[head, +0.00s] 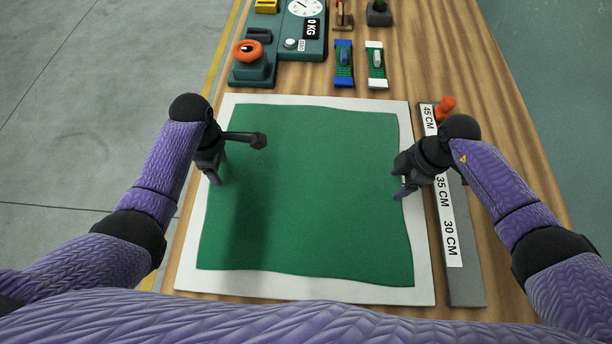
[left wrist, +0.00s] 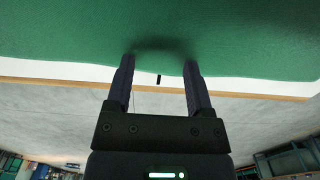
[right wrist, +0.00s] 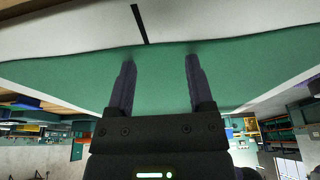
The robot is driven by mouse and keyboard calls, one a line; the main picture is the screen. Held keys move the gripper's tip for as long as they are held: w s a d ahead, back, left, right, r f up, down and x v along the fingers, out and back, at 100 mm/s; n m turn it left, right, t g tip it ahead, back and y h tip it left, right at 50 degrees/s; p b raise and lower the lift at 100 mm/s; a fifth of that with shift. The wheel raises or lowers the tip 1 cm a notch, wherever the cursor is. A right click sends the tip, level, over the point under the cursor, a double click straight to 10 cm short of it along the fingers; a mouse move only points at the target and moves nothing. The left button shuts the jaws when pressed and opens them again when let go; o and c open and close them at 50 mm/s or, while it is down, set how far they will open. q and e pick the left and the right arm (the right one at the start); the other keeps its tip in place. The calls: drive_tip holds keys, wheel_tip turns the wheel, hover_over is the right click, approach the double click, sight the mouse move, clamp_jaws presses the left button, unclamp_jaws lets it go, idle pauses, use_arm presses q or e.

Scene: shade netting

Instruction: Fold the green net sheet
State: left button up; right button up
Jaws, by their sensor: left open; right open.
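The green net sheet (head: 310,200) lies flat and spread out on a white mat (head: 420,270), with slightly wavy edges. My left gripper (head: 217,180) is over the sheet's left edge; in the left wrist view its open fingers (left wrist: 160,62) point at the green sheet (left wrist: 60,30) with nothing between them. My right gripper (head: 399,191) is at the sheet's right edge. In the right wrist view its open fingers (right wrist: 160,58) reach the border of the green sheet (right wrist: 60,75) and the white mat (right wrist: 80,25). Whether the fingertips touch the sheet is unclear.
A grey ruler strip (head: 465,285) with length labels lies right of the mat, with an orange knob (head: 446,104) at its far end.

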use_arm(q)
drive_tip(key=shift+f, duration=0.1)
use_arm(e)
drive_tip(key=shift+f, duration=0.1)
use_arm(q)
drive_tip(key=shift+f, duration=0.1)
drive_tip(key=shift+c, duration=0.2)
use_arm(e)
drive_tip(key=shift+f, duration=0.1)
drive_tip(key=shift+c, duration=0.2)
use_arm(q)
drive_tip(key=shift+s, duration=0.1)
clamp_jaws()
use_arm(e)
drive_tip(key=shift+s, duration=0.1)
clamp_jaws()
